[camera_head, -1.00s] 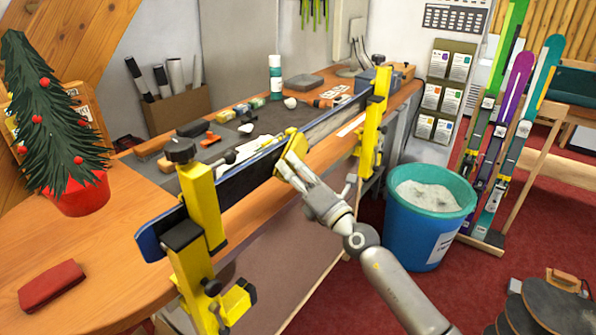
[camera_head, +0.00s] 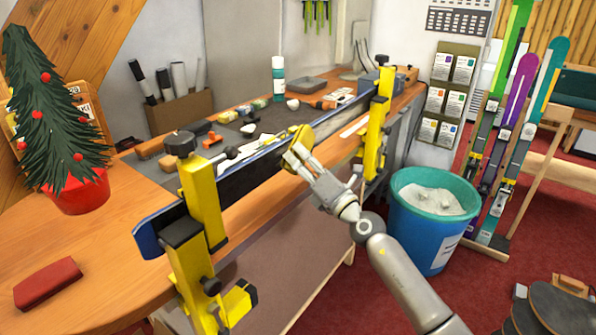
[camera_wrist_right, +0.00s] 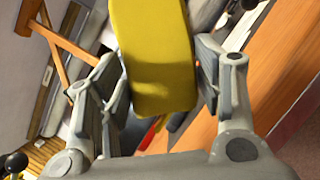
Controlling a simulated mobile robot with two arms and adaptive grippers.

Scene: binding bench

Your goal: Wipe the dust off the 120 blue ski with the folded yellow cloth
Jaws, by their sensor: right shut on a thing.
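The blue ski (camera_head: 252,174) is held on edge along the bench's front, in two yellow clamps, a near-left one (camera_head: 205,205) and a far-right one (camera_head: 375,130). Its face is dark blue left of the cloth; right of it, the stretch toward the far clamp looks greyer and dusty. My right gripper (camera_head: 297,157) is shut on the folded yellow cloth (camera_head: 302,138), at about the ski's middle. The cloth appears to be against the ski; exact contact is hidden. In the right wrist view the cloth (camera_wrist_right: 155,55) sits between both fingers. My left gripper is not in view.
The wooden bench (camera_head: 105,245) carries a small decorated tree (camera_head: 50,120), a red folded item (camera_head: 48,284), a bottle (camera_head: 278,78) and small tools. A blue bin (camera_head: 425,235) stands right of the bench. Several upright skis (camera_head: 510,130) stand behind it.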

